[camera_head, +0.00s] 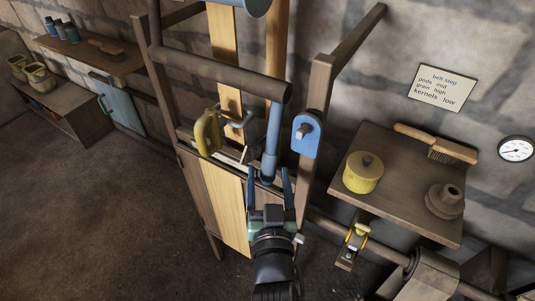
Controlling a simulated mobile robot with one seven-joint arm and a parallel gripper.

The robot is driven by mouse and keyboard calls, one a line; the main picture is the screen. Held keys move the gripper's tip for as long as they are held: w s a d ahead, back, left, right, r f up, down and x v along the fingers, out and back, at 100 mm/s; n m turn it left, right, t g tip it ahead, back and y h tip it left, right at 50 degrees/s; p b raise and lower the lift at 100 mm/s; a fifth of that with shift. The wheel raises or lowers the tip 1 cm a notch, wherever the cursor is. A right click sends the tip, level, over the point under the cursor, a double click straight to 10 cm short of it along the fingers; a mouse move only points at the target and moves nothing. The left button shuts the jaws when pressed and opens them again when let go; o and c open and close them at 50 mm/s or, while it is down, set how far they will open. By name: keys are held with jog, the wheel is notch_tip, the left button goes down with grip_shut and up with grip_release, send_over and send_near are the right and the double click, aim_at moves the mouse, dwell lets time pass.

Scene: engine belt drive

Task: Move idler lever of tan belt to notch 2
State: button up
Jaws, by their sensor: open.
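Tan belts run vertically through a dark wooden frame: a wide one (226,65) at left and a narrower one (274,40) at right. A blue rod-like lever (271,148) hangs in front of the narrower belt, its rounded end low. I cannot tell for certain whether it is the idler lever. My gripper (267,173) is open, its blue fingers on either side of the rod's lower end in the picture; contact is unclear. A yellow handle (207,132) sits at left by the wide belt. The notches cannot be made out.
A blue plate with a grey knob (305,134) is on the right post. A thick roller (220,76) crosses above. At right, a shelf (390,205) holds a yellow pot (363,173), a brush (437,144) and a brown pot (445,199). Open floor (90,220) lies left.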

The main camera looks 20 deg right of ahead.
jog(key=shift+x, duration=2.65)
jog(key=shift+c, duration=0.2)
grip_shut()
jog(key=shift+p, duration=0.35)
